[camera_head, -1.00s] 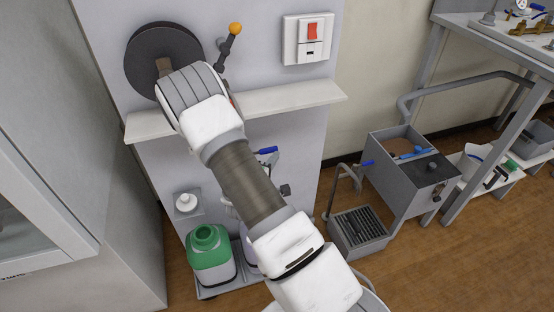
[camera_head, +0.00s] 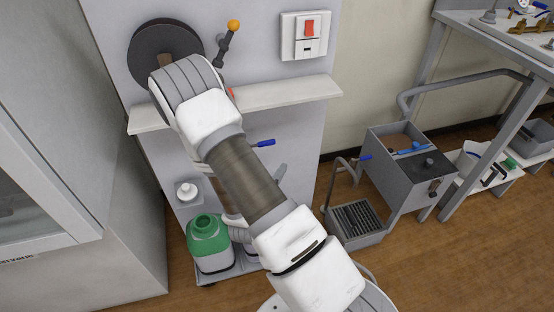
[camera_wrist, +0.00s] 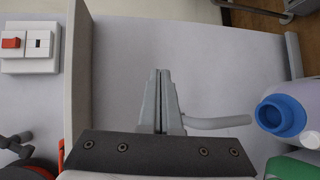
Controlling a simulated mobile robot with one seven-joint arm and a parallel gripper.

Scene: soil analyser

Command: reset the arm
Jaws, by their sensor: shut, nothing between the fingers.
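My gripper (camera_wrist: 160,90) shows in the wrist view with its two grey fingers together and nothing between them. It is in front of the pale panel (camera_wrist: 210,60), on the side of the shelf (camera_wrist: 80,65) away from the switch. A grey curved rod (camera_wrist: 218,122) shows beside the fingers; I cannot tell whether it touches them. In the head view my arm crosses the middle and hides most of the gripper.
A dark disc (camera_head: 150,45), an orange-knobbed lever (camera_head: 229,38) and a red switch (camera_head: 309,28) are above the shelf (camera_head: 285,98). Below are a blue-handled tap (camera_head: 263,143) and a green-topped jug (camera_head: 207,240). A grey box (camera_head: 400,185) stands right.

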